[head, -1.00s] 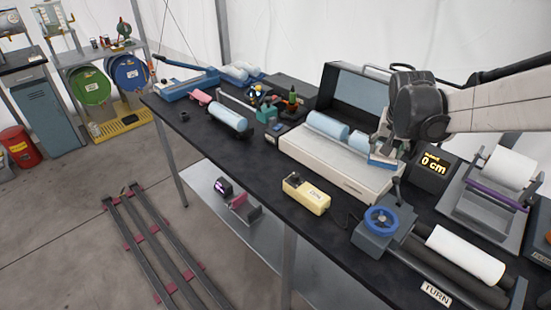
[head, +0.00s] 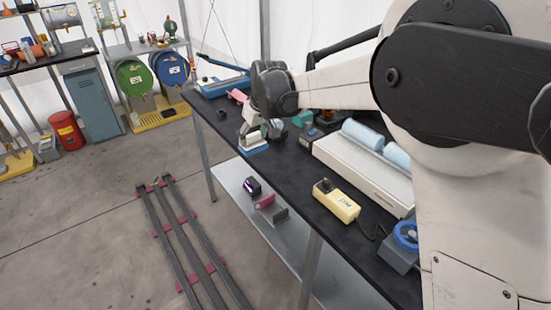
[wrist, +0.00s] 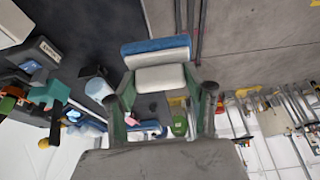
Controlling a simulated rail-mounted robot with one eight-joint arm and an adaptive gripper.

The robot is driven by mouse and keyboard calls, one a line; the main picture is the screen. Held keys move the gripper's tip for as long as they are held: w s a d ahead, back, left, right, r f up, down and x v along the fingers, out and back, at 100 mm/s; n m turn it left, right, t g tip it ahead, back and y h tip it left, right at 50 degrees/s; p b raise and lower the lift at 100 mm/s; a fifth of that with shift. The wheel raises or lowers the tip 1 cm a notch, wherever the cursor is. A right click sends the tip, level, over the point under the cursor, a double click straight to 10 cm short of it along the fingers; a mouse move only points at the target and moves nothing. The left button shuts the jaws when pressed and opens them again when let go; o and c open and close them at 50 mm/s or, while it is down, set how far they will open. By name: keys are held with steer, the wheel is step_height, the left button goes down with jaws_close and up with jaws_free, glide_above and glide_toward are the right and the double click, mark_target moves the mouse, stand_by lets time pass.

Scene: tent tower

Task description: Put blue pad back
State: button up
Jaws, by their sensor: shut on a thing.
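The blue pad (head: 254,147) is a blue strip under a white block. My gripper (head: 258,132) is shut on it and holds it near the front edge of the black table, toward its far left end. I cannot tell whether the pad touches the tabletop. In the wrist view the blue pad (wrist: 156,47) spans beyond the white block (wrist: 160,78), which sits between the two fingers of my gripper (wrist: 161,88). My gripper and arm hide part of the table behind them.
A white bench unit (head: 362,170) with light blue rolls (head: 362,135) stands to the right. A yellow box (head: 337,201) is at the table's front edge. A blue lever tool (head: 222,84) and a pink item (head: 237,95) lie behind. A lower shelf (head: 242,195) holds small items.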

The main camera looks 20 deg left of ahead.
steer(key=shift+w+a+f, duration=0.15)
steer(key=shift+w, duration=0.05)
steer(key=w+d+f, duration=0.1)
steer(key=w+f, duration=0.1)
steer(key=w, duration=0.1)
steer(key=w+d+f, duration=0.1)
steer(key=w+f, duration=0.1)
steer(key=w, duration=0.2)
steer(key=w+d+f+p, duration=0.1)
steer(key=w+d+f, duration=0.1)
steer(key=w, duration=0.1)
steer(key=shift+w+f, duration=0.2)
steer(key=shift+f, duration=2.15)
steer(key=shift+f, duration=0.2)
steer(key=o, duration=1.1)
steer(key=shift+o, duration=0.2)
steer(key=shift+r, duration=0.2)
